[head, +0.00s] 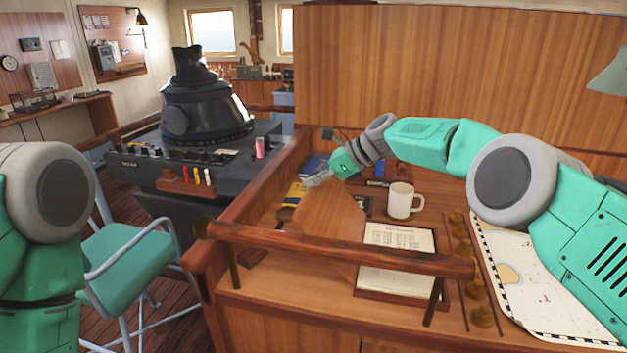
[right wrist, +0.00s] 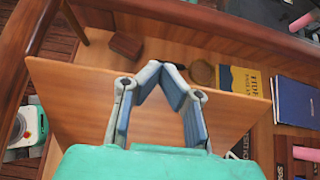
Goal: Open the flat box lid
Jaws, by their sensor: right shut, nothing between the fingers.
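The flat box lid is a plain wooden panel (head: 325,222) on the desk, tilted up behind the wooden rail in the head view. It also shows as a broad board (right wrist: 75,105) behind my fingers in the right wrist view. My right gripper (head: 318,179) is at the lid's upper edge; I cannot tell whether it touches. Its fingertips (right wrist: 161,68) meet with nothing between them and overlap that edge in the wrist view. The box under the lid is hidden. My left arm is at the left edge of the head view, its gripper out of frame.
A white mug (head: 404,201) stands right of the lid, near a framed printed sheet (head: 398,240) and a chart (head: 530,275). A wooden rail (head: 340,249) crosses in front. A yellow book (right wrist: 243,82), a blue book (right wrist: 298,103) and a small brown block (right wrist: 126,45) lie beyond the lid.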

